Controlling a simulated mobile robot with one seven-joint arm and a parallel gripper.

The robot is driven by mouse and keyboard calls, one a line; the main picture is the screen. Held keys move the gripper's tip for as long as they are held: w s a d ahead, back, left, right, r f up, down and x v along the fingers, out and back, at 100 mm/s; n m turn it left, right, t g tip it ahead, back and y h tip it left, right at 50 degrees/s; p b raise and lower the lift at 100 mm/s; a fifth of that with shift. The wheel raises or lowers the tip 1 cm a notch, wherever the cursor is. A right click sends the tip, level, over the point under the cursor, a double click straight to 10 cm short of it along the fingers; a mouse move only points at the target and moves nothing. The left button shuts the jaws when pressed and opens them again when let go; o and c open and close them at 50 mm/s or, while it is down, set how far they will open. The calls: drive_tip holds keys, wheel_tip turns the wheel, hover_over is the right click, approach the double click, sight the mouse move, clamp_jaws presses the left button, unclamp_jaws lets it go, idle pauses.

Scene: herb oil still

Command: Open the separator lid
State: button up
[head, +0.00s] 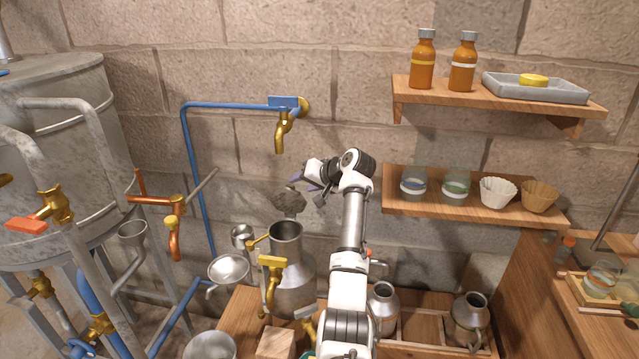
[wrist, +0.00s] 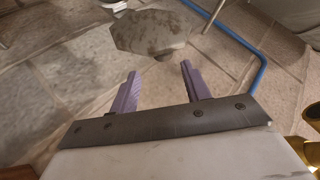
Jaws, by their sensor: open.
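The separator (head: 290,285) is a grey metal can with a wide neck, standing on the wooden bench. Its neck shows an open mouth. A mottled grey, roughly round plate, which looks like the separator lid (head: 288,203), stands raised above the back of the neck; its joint to the neck is not clear. My gripper (head: 298,181) is just above the plate, with purple fingers. In the wrist view the gripper (wrist: 159,70) is open and empty. The plate (wrist: 152,32) lies beyond the fingertips there, apparently apart from them, with a small stub at its lower edge.
A brass tap (head: 282,130) on a blue pipe is on the wall above. A funnel dish (head: 229,270) and brass valve (head: 271,275) crowd the separator's left and front. Shelves with jars (head: 455,187) are at right. Metal jugs (head: 468,315) stand on the bench.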

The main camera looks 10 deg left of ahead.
drive_tip(key=b+v, duration=0.1)
drive_tip(key=v, duration=0.6)
drive_tip(key=shift+d+f, duration=0.1)
drive_tip(key=shift+f, duration=0.1)
